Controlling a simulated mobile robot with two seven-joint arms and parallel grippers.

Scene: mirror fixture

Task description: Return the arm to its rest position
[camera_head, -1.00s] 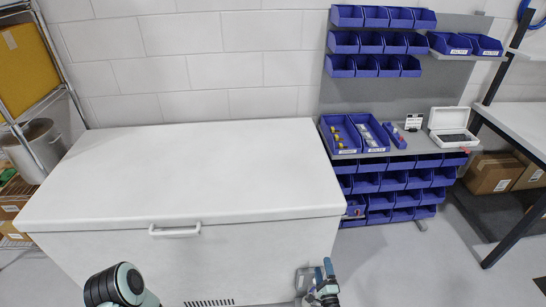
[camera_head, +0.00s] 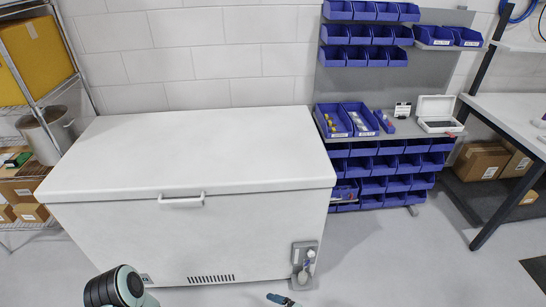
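The tip of what looks like my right gripper (camera_head: 283,300) shows at the bottom edge, right of centre, below the front of the white chest freezer. Only a small blue and teal piece is in frame, so its opening and anything in it are hidden. A black and teal rounded joint of my arm (camera_head: 120,288) shows at the lower left. My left gripper is out of frame.
The closed white chest freezer (camera_head: 200,150) fills the middle. A grey plate with a white fitting (camera_head: 304,265) is on its lower right front. Blue bins (camera_head: 388,170) and a black-legged table (camera_head: 505,130) stand right. Bare floor (camera_head: 400,265) lies at lower right.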

